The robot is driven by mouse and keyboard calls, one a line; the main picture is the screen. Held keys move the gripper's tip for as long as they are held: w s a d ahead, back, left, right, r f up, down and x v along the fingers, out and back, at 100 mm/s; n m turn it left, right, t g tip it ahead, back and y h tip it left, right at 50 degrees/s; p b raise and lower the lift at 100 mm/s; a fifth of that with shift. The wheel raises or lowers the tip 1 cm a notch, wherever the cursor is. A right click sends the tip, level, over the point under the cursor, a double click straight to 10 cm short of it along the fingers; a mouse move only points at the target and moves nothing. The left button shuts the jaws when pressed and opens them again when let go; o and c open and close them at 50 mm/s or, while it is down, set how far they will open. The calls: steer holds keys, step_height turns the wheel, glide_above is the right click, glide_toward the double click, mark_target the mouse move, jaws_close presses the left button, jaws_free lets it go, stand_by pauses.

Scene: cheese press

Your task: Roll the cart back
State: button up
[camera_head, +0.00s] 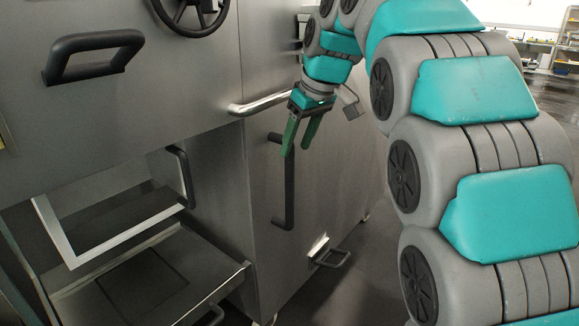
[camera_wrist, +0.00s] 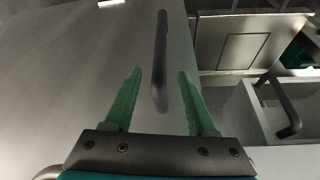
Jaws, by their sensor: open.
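The cart seems to be the grey steel cabinet (camera_head: 335,185) standing on small casters, though I cannot be sure where it ends and the press begins. A black vertical bar handle (camera_head: 289,195) is fixed to its side. My gripper (camera_head: 298,150) has green fingers, open and empty, pointing down near the handle's upper part. In the wrist view the handle (camera_wrist: 160,60) appears between the two spread fingers, beside the plain steel panel (camera_wrist: 85,65). I cannot tell whether the fingers reach around the bar in depth; no contact shows.
A silver rail (camera_head: 262,104) juts out close to my gripper. The steel press body (camera_head: 150,110) above carries a black handle (camera_head: 95,57) and a handwheel (camera_head: 190,10). An open bay with a tray (camera_head: 225,285) lies lower left. A black loop (camera_head: 332,258) sticks out low down.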

mark_target(290, 165)
steer(key=x, duration=0.7)
jaws_close()
stand_by(0.3)
stand_by(1.0)
